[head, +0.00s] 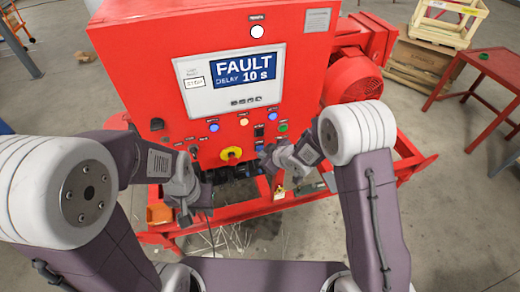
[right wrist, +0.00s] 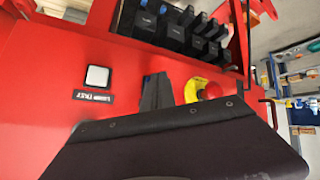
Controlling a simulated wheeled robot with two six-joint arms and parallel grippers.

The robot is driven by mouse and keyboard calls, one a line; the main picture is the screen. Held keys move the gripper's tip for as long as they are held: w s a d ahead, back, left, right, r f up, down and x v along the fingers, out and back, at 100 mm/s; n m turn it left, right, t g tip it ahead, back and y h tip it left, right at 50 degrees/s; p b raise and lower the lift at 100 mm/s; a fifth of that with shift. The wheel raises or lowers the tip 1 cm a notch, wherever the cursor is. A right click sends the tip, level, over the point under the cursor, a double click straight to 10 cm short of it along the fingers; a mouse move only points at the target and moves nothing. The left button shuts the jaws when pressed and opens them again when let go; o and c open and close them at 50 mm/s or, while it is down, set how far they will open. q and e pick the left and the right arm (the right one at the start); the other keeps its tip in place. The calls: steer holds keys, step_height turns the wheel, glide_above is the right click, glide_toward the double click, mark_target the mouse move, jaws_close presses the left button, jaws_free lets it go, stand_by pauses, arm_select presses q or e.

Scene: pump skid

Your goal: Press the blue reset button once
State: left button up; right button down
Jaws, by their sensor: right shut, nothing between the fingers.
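A red control cabinet (head: 160,60) fills the middle of the head view. Two blue buttons show on its front, a left one (head: 214,127) and a right one (head: 273,116); their labels are too small to read, so I cannot tell which is reset. My right gripper (head: 264,152) is shut and empty, low in front of the panel, below the right blue button. In the right wrist view its dark fingers (right wrist: 157,92) lie between a white square button and the emergency stop; no blue button shows there. My left gripper (head: 190,205) is at the cabinet's lower left; its fingers are unclear.
A display (head: 240,75) reads "FAULT DELAY 10 s". An orange button (head: 244,122), a green button (head: 282,127) and a yellow-ringed emergency stop (head: 231,154) are close by. The stop (right wrist: 207,91) is near my right fingers. A red motor (head: 352,80) stands right.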

steer(key=shift+w+a, duration=0.15)
steer(key=shift+w, duration=0.25)
stand_by(0.4)
stand_by(0.4)
steer(key=shift+s+d, duration=0.3)
steer(key=shift+s, duration=0.5)
steer(key=s, duration=0.1)
steer(key=s+d+b, duration=0.1)
steer(key=s, duration=0.1)
steer(key=s+b, duration=0.1)
steer(key=shift+s+d, duration=0.25)
steer(key=shift+s, duration=0.1)
stand_by(0.3)
